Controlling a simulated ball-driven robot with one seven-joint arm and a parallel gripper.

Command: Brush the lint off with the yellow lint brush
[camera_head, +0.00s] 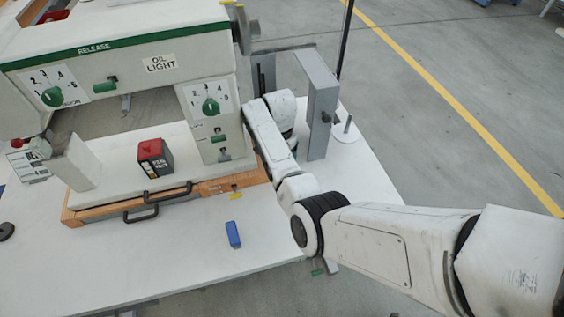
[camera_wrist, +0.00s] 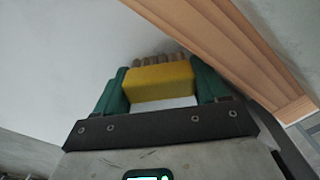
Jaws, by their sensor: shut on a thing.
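In the wrist view the yellow lint brush (camera_wrist: 162,84) sits between the green fingers of my gripper (camera_wrist: 160,76), which is shut on it. A row of tan bristles shows beyond the yellow block, pointing away from my gripper toward a pale surface. I cannot tell whether the bristles touch that surface. A wooden edge (camera_wrist: 225,45) runs close by on the right. In the head view my arm reaches in beside the right column of the eyelet press (camera_head: 210,110), and my gripper and the brush are hidden there. I can make out no lint in either view.
On the press bed stands a black box with a red top (camera_head: 153,158). Below it is a wooden drawer front (camera_head: 105,205) with black handles. A blue block (camera_head: 233,234) lies on the white table (camera_head: 150,260). A grey upright frame (camera_head: 318,105) stands behind my arm.

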